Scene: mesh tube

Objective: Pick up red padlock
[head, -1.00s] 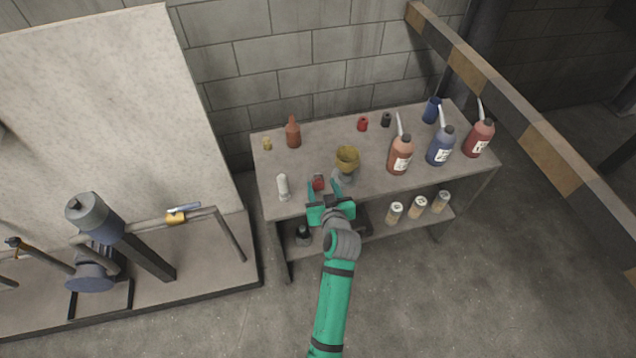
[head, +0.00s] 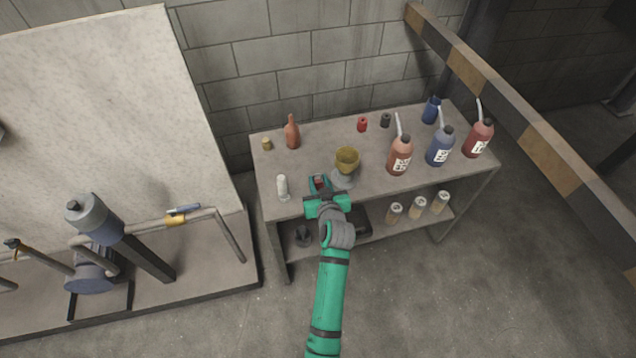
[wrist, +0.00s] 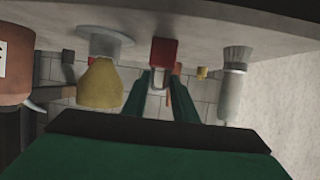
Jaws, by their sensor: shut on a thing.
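The red padlock (head: 319,181) stands near the front edge of the workbench top (head: 372,185), between a white brush-like item and a yellow funnel-shaped cup. In the wrist view, which is upside down, the padlock's red body (wrist: 164,51) and pale shackle (wrist: 158,78) show between my fingers. My gripper (head: 319,188) is at the padlock, its two green fingers (wrist: 165,88) on either side of it and shut on it. The padlock appears to be at the bench surface. The fingers hide part of it in the head view.
The yellow cup (head: 347,158) on a grey base stands close on the right. The white brush-like item (head: 282,186) stands close on the left. A brown bottle (head: 292,133) and a small red item (head: 362,124) are farther back. Several spouted bottles stand right.

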